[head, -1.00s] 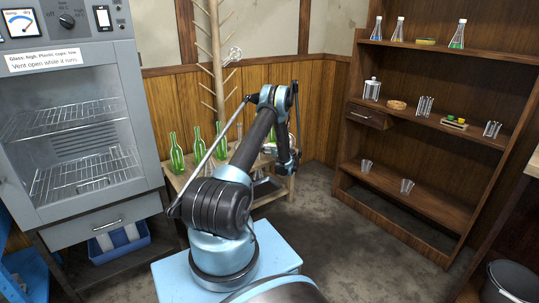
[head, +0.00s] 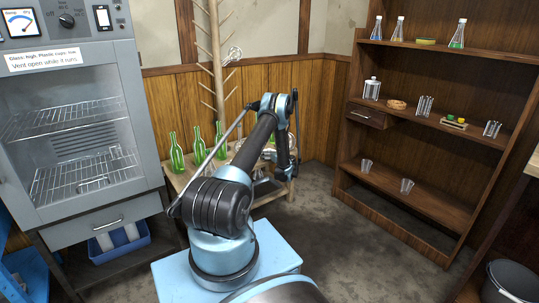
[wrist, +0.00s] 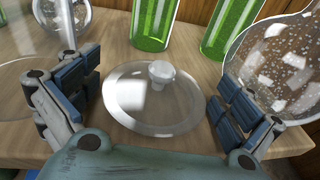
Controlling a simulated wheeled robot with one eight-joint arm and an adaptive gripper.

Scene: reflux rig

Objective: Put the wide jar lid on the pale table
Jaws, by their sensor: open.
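The wide jar lid, a clear glass disc with a round knob (wrist: 160,98), lies on the light wooden table (wrist: 70,142) in the wrist view. My gripper (wrist: 157,103) is open, with one finger to the left of the lid and one to the right. I see no clear contact between the fingers and the lid. In the head view the wooden table (head: 262,199) stands behind my arm, which hides the lid and most of my gripper.
Green bottles (head: 176,152) stand on the wooden table, close beyond the lid. A round glass flask (wrist: 275,65) is close to the right finger. Other clear glassware (wrist: 62,18) is at the left. A peg rack (head: 217,60) rises behind.

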